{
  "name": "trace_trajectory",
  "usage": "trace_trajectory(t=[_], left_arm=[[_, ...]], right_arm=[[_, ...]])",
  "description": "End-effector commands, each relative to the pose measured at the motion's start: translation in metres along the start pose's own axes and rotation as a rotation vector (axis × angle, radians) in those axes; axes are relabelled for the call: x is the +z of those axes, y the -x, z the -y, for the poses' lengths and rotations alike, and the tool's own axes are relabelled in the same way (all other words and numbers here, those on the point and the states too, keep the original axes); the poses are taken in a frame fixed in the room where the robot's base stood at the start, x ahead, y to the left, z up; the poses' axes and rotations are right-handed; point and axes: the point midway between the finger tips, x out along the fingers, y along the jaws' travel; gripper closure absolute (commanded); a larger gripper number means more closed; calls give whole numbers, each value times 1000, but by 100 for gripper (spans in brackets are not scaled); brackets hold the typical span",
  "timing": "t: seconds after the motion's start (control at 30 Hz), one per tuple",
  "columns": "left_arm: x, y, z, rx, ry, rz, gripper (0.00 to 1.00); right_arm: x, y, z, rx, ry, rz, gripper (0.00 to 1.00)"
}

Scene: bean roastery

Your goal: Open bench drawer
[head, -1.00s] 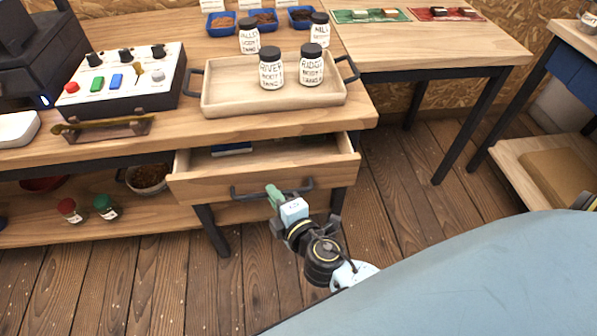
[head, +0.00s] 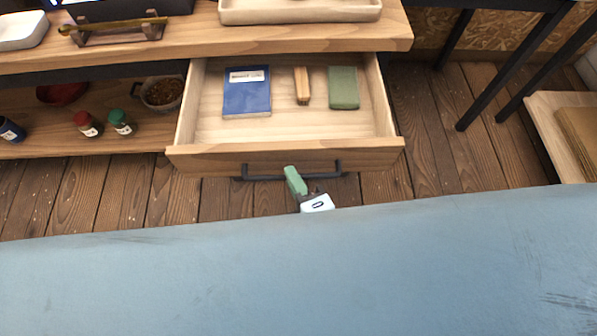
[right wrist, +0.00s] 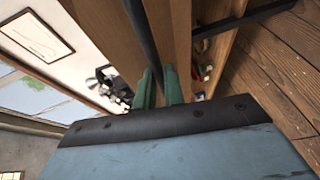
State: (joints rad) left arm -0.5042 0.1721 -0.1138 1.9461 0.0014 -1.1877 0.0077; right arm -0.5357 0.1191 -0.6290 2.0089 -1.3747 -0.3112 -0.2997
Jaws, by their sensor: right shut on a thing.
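The wooden bench drawer (head: 284,160) is pulled well out from under the bench top (head: 290,40). Its dark bar handle (head: 263,178) runs along the front. My right gripper (head: 291,172) has its green fingertips at the handle and is shut on it. The right wrist view shows the two green fingers (right wrist: 159,88) against the dark bar (right wrist: 141,38). Inside the drawer lie a blue booklet (head: 247,98), a small wooden block (head: 302,86) and a green block (head: 343,90). My left gripper does not show.
A lower shelf (head: 60,145) at left holds red-capped (head: 87,124) and green-capped jars (head: 122,122) and a bowl of beans (head: 162,92). A tray (head: 300,12) stands on the bench top. Table legs (head: 500,80) are at right. Wooden floor is bare beside the drawer.

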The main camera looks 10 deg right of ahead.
Motion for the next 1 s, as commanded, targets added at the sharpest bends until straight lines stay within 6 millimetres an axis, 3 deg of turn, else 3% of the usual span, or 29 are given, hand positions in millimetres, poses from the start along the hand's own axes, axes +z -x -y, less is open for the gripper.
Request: trace_trajectory(t=[0.23, 0.27, 0.4, 0.83, 1.0], left_arm=[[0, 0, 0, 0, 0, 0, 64], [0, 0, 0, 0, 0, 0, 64], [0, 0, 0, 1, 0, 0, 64], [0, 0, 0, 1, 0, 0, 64], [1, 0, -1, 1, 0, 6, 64]], right_arm=[[0, 0, 0, 1, 1, -1, 100], [0, 0, 0, 1, 1, -1, 87], [0, 0, 0, 1, 0, -1, 68], [0, 1, 0, 0, 0, 0, 68], [0, 13, 2, -2, -2, 0, 68]])
